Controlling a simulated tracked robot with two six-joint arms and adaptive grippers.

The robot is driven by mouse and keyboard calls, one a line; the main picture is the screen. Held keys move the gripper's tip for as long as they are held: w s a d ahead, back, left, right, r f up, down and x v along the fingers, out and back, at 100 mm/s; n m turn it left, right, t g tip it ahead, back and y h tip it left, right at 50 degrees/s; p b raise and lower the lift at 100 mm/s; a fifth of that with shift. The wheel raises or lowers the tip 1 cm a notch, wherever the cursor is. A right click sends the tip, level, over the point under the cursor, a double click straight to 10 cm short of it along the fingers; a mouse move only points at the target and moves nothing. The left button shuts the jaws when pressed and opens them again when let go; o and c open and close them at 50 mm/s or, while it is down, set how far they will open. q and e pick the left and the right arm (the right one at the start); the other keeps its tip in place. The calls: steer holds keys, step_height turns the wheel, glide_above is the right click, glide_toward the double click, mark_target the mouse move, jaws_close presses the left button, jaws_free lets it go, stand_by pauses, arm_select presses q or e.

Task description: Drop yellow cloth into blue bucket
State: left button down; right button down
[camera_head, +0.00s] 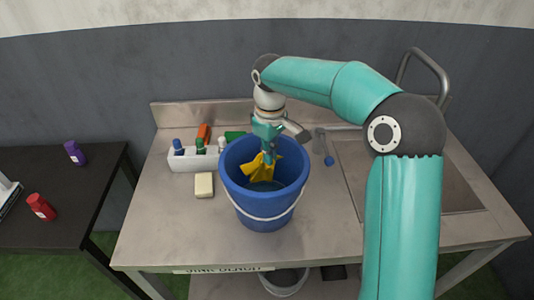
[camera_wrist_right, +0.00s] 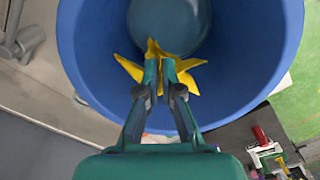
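The blue bucket (camera_head: 263,212) stands upright on the metal sink bench; its inside wall also fills much of the right wrist view (camera_wrist_right: 240,50). The yellow cloth (camera_head: 260,170) hangs bunched inside the bucket's opening, below the rim, and its corners spread out in the right wrist view (camera_wrist_right: 188,66). My right gripper (camera_head: 266,150) reaches down into the bucket from above. In the right wrist view its fingertips (camera_wrist_right: 160,68) are close together with the cloth pinched between them. The bucket's floor shows below the cloth. My left gripper is in neither view.
A white caddy (camera_head: 193,161) with several bottles stands left of the bucket, with a pale yellow block (camera_head: 204,185) in front of it. A blue-headed brush (camera_head: 328,160) lies right of the bucket by the sink basin (camera_head: 440,190). A dark side table (camera_head: 85,190) stands at the left.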

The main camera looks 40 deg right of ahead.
jaws_free()
stand_by(0.8)
step_height(320, 180, up, 6)
steer(key=p, duration=0.3)
steer(key=shift+f, duration=0.2)
steer(key=shift+r, duration=0.1)
stand_by(0.4)
